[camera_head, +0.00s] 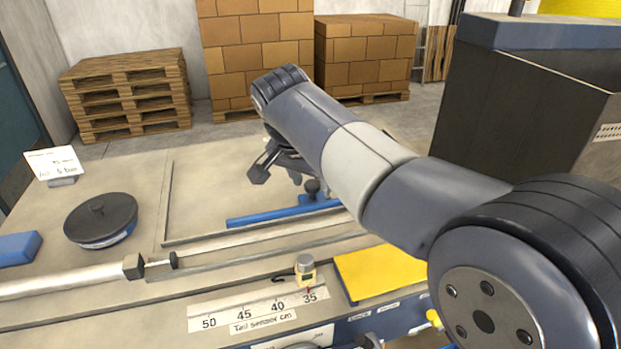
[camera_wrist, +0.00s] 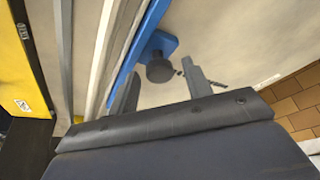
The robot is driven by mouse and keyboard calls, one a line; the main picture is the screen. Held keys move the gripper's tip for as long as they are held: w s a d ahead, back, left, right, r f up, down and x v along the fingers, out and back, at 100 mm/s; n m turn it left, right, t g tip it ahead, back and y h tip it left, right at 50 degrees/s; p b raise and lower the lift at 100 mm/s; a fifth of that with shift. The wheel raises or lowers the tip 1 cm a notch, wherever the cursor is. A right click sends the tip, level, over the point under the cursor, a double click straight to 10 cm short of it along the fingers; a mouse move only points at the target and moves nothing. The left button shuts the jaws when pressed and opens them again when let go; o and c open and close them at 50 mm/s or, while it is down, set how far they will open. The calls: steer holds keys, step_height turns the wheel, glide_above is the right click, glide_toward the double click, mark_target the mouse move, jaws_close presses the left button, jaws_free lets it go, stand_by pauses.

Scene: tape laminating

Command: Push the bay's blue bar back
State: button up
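The blue bar (camera_head: 272,215) lies along the front of the bay, a flat recessed panel (camera_head: 205,195) on the machine top. A black round knob (camera_head: 312,188) stands on a blue plate at the bar's right part. In the wrist view the bar (camera_wrist: 138,48) runs diagonally, with the knob (camera_wrist: 160,69) beside it. My gripper (camera_head: 277,176) is open and empty above the bay. In the wrist view its two fingers appear on either side of the knob; whether they reach down around it I cannot tell. My arm hides the bar's right end in the head view.
Metal rails (camera_head: 250,236) run in front of the bay. Nearer are a numbered scale (camera_head: 258,308), a small yellow-and-grey pointer (camera_head: 305,270) and a yellow plate (camera_head: 380,272). A black disc (camera_head: 101,219) sits at left. A dark housing (camera_head: 525,110) rises at right.

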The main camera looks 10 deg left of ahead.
jaws_close()
steer(key=shift+w, duration=0.1)
stand_by(0.3)
